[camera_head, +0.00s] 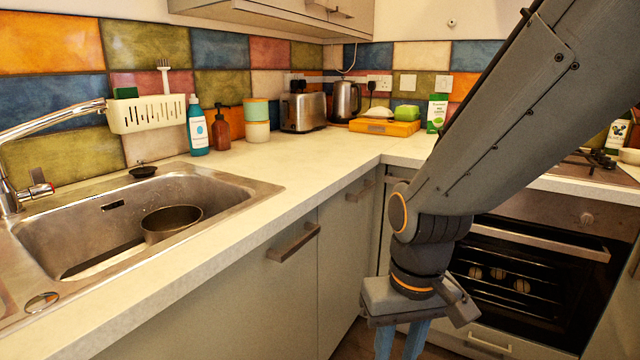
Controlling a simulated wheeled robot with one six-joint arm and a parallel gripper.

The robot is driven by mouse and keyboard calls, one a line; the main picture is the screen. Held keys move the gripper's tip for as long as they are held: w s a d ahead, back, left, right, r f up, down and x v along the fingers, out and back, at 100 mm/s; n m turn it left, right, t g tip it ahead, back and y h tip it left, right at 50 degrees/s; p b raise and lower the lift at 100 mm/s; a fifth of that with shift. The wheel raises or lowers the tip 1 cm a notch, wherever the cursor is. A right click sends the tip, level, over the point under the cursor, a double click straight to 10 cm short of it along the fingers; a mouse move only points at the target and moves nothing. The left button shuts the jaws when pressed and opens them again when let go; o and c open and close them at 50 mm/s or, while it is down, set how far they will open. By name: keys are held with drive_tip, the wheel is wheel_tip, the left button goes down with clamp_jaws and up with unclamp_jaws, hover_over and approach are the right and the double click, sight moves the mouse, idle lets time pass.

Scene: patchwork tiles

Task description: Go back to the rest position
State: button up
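My gripper (401,345) hangs down at the bottom centre, in front of the grey cabinet fronts and below worktop height. Its two blue fingers point downward with a gap between them. Nothing shows in the gap, but the fingertips are cut off by the lower edge of the picture. My arm comes down from the upper right and hides part of the worktop and oven.
A worktop (318,173) runs around the corner. A sink (75,225) holding a dark pan (172,222) is at left. A toaster (303,112), a kettle (345,101) and bottles stand at the back. An oven (535,280) is at right, close to my gripper.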

drive_tip(key=s+d+r+m+p, duration=0.2)
drive_tip(key=d+r+p, duration=0.5)
drive_tip(key=r+p, duration=0.2)
drive_tip(key=shift+d+r+h+p, duration=0.15)
drive_tip(key=shift+d+h+p, duration=0.15)
drive_tip(key=shift+p, duration=0.65)
drive_tip(key=shift+s, duration=0.1)
